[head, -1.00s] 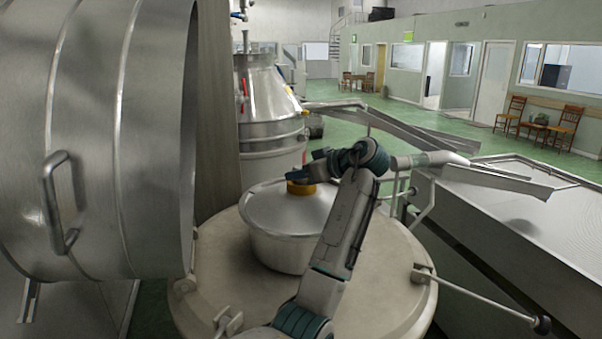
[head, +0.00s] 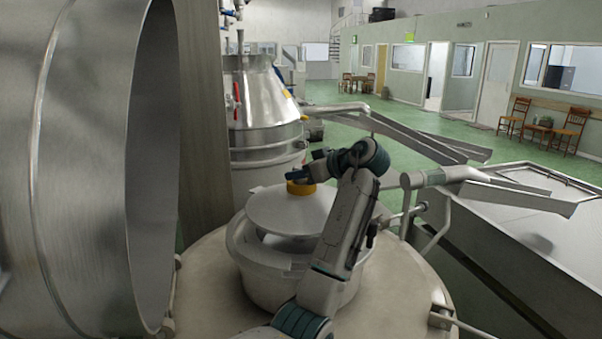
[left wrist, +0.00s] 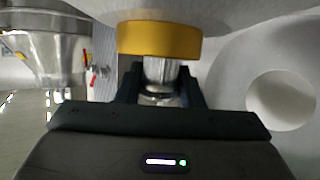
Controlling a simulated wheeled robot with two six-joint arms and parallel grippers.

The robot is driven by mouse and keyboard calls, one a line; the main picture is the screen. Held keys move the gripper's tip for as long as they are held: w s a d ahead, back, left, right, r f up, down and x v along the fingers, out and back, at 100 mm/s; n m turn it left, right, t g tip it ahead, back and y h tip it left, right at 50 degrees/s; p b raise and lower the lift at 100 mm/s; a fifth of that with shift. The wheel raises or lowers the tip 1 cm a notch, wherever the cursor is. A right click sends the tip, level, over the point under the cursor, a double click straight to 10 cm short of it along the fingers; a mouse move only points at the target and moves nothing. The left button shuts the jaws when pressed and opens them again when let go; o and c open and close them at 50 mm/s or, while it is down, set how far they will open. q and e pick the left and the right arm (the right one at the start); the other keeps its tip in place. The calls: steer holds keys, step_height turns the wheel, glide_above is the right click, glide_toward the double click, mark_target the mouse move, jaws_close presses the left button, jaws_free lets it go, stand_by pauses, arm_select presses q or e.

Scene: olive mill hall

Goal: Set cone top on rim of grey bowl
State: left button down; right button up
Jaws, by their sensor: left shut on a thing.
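The cone top (head: 292,212) is a wide, shallow metal lid with a yellow knob (head: 300,188). In the head view it hangs above the grey bowl (head: 262,262), with a dark gap between lid and rim at the front. The bowl's rim and part of its inside show around the lid. My left gripper (head: 308,172) is shut on the lid's knob. In the left wrist view the yellow knob (left wrist: 160,38) and a short metal part below it sit at the fingers (left wrist: 160,85). My forearm hides the bowl's right side. My right gripper is out of view.
The bowl stands on a round, pale tank top (head: 215,285). A large steel drum (head: 75,170) stands close on the left. A cone-shaped vessel (head: 262,95) stands behind. A metal chute (head: 510,195) and a long trough (head: 530,270) lie to the right.

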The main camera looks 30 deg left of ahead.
mark_target(307, 190)
arm_select(q)
steer(key=shift+s+d+f+b, duration=0.1)
steer(key=shift+f+b, duration=0.1)
steer(key=shift+f, duration=0.15)
steer(key=shift+s+f+b, duration=0.1)
steer(key=shift+f+b, duration=0.05)
steer(key=shift+f, duration=0.2)
steer(key=shift+w+f+b, duration=0.1)
steer(key=shift+f+b, duration=0.4)
steer(key=shift+f, duration=0.9)
steer(key=shift+f+b, duration=0.3)
steer(key=shift+f, duration=0.1)
steer(key=c, duration=0.9)
jaws_free()
steer(key=shift+s+d, duration=0.1)
steer(key=shift+s, duration=0.1)
